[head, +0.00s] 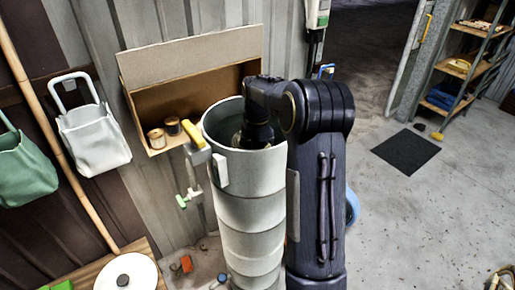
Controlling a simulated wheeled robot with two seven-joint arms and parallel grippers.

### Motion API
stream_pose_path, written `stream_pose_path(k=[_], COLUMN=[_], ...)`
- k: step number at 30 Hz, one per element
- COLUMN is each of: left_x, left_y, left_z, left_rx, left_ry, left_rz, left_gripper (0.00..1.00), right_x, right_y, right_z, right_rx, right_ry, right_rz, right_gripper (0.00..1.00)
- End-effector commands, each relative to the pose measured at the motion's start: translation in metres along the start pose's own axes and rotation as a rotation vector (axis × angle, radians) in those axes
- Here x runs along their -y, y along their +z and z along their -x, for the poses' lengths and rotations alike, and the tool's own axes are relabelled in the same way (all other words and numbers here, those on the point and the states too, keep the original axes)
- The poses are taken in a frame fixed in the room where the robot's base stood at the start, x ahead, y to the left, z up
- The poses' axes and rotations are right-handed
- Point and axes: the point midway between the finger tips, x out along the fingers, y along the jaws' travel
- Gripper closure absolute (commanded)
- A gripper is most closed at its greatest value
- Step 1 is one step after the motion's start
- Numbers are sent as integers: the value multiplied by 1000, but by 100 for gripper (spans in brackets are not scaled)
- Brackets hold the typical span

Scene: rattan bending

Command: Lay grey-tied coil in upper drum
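A tall pale grey drum (250,190) stands upright in the middle of the head view, open at the top, with a yellow-and-white handle at its left rim. My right arm rises on the right side of the drum and bends over its rim. Its dark wrist goes down into the opening; the fingertips are hidden inside, so I cannot see whether they hold anything. Two small round tan-brown pieces, perhaps coils, sit in the wall box: one at the left (156,139) and one at the right (172,126). I cannot make out a grey tie on either. My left gripper is not in view.
The open brown wall box (190,92) is behind the drum. A white bag (93,138), a green bag (24,172) and a long cane (50,118) are at the left. A white round lid (128,272) lies lower left. Floor at the right is mostly clear around a black mat (406,151).

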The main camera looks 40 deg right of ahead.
Motion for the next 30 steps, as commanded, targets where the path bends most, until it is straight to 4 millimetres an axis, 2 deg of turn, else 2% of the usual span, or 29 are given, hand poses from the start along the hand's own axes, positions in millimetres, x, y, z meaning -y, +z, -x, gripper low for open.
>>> stream_pose_path(k=[2,3,7,15,18,20,23,30], left_x=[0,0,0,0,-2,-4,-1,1], left_y=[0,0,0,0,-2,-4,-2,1], left_z=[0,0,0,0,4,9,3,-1], left_rx=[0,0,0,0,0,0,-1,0], left_ry=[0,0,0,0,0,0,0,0], left_rz=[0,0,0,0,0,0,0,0], left_gripper=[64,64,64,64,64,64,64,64], right_x=[0,0,0,0,0,0,-1,-1], right_y=[0,0,0,0,0,0,0,0], right_z=[0,0,0,1,7,16,28,83], right_rx=[0,0,0,0,0,-1,-1,-1], right_ry=[0,-1,-1,0,1,2,5,6], right_rz=[0,0,0,0,0,1,1,1], right_gripper=[100,75,58,57,57,57,57,57])
